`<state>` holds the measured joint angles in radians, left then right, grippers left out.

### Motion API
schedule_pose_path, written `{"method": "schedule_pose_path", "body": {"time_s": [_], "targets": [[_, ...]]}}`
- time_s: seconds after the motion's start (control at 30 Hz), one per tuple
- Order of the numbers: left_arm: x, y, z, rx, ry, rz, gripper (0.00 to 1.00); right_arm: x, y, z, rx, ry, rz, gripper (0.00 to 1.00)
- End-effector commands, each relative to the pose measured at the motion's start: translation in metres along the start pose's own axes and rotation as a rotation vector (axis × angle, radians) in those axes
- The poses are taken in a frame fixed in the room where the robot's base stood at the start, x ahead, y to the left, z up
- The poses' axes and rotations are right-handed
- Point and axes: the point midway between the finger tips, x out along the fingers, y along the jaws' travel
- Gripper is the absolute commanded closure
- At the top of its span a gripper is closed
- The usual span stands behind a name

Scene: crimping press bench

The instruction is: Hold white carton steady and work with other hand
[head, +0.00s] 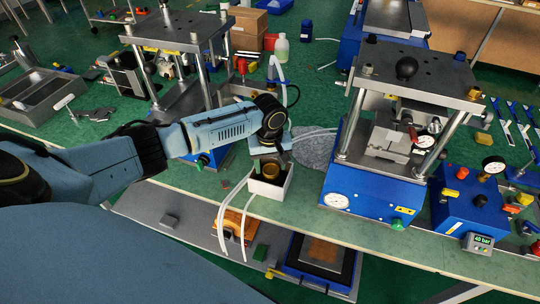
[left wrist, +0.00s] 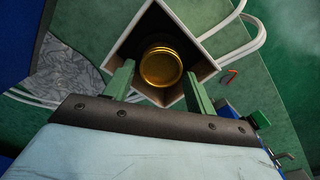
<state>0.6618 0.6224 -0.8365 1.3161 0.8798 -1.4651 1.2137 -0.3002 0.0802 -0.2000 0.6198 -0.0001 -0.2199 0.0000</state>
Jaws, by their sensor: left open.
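The white carton (head: 271,187) stands open at the front edge of the green bench, in the middle of the head view. A round gold-coloured item (head: 269,170) sits inside it; it also shows in the left wrist view (left wrist: 161,66). My left gripper (head: 268,160) is right above the carton, pointing down. In the left wrist view its two green fingers (left wrist: 158,85) are spread apart at the near corner walls of the carton (left wrist: 203,66). I cannot tell whether they touch the walls. My right gripper is in neither view.
A blue press (head: 372,195) stands right of the carton, with a gauge box (head: 466,207) beyond it. Another press (head: 190,95) stands at the left. White tubes (head: 228,205) hang over the bench edge beside the carton. A grey patterned cloth (head: 314,148) lies behind it.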

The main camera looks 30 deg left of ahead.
Motion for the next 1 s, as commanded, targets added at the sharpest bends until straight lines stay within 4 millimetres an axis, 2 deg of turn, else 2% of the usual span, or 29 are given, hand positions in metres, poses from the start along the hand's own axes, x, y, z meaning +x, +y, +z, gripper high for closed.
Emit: {"method": "schedule_pose_path", "body": {"time_s": [0.1, 0.37, 0.73, 0.77, 0.93, 1.0], "targets": [[0.0059, 0.0001, 0.0002, 0.0, 0.0, 0.0, 0.44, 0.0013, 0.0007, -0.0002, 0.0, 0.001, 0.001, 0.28], [0.0067, 0.0001, 0.0001, 0.0, 0.0, 0.0, 0.44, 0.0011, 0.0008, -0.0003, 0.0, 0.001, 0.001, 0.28], [0.0064, 0.0, 0.0, 0.0, 0.0, 0.0, 0.9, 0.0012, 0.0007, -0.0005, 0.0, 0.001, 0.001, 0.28], [0.0064, 0.0, 0.0, 0.0, 0.0, 0.0, 0.53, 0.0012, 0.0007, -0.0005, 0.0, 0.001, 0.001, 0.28], [0.0064, 0.0, -0.0001, 0.0, 0.0, 0.0, 0.3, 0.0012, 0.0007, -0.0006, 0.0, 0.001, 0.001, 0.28], [0.0064, 0.0, -0.0001, 0.0, 0.0, 0.0, 0.3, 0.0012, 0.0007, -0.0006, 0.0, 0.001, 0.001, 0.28]]}}
